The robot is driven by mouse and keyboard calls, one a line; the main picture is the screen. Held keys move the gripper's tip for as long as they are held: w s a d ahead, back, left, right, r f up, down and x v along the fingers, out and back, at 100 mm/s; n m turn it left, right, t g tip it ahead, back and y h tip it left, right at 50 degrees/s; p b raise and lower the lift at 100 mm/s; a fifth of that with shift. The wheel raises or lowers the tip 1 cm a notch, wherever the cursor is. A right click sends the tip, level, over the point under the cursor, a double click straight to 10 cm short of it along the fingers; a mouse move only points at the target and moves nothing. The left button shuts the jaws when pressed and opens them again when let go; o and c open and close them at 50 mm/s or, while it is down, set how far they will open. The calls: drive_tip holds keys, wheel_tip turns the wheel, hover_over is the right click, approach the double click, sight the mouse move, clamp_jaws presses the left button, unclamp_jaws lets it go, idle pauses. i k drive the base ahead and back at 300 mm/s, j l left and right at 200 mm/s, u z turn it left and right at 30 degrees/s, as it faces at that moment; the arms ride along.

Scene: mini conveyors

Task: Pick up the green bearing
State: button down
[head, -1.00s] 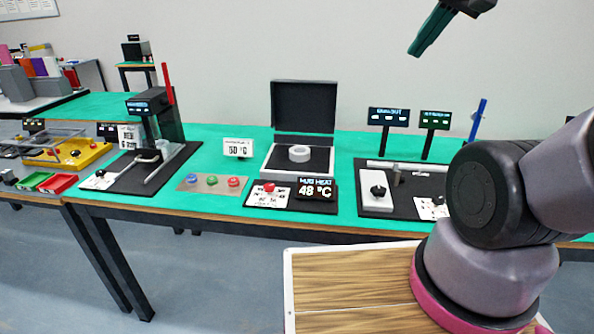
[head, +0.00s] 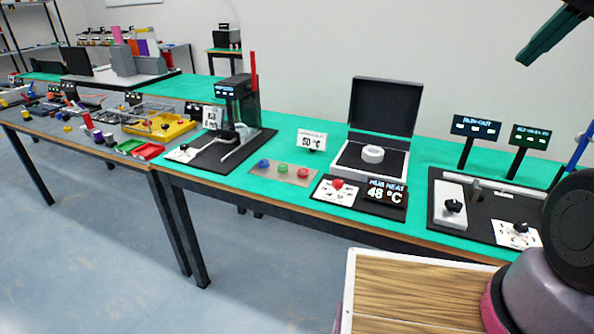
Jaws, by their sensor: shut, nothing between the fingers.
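The green bearing (head: 283,169) is a small ring on a tan plate (head: 267,177) near the front edge of the green-topped table. It lies between a blue bearing (head: 263,163) and a red bearing (head: 303,171). My gripper (head: 524,58) shows at the top right, raised well above the table and far to the right of the plate. Its dark green fingers look closed together with nothing in them. Nothing hides the green bearing.
A black press (head: 240,104) stands left of the plate. An open case (head: 384,107) with a white ring, a heater display (head: 386,193) and a run-out station (head: 475,187) stand to the right. My wooden deck (head: 420,290) is in front. The left table (head: 60,121) is crowded.

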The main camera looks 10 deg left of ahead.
sight(283, 168)
drive_tip(key=i+j+u, duration=0.15)
drive_tip(key=u, duration=0.25)
drive_tip(key=i+j+u, duration=0.25)
drive_tip(key=u, duration=0.15)
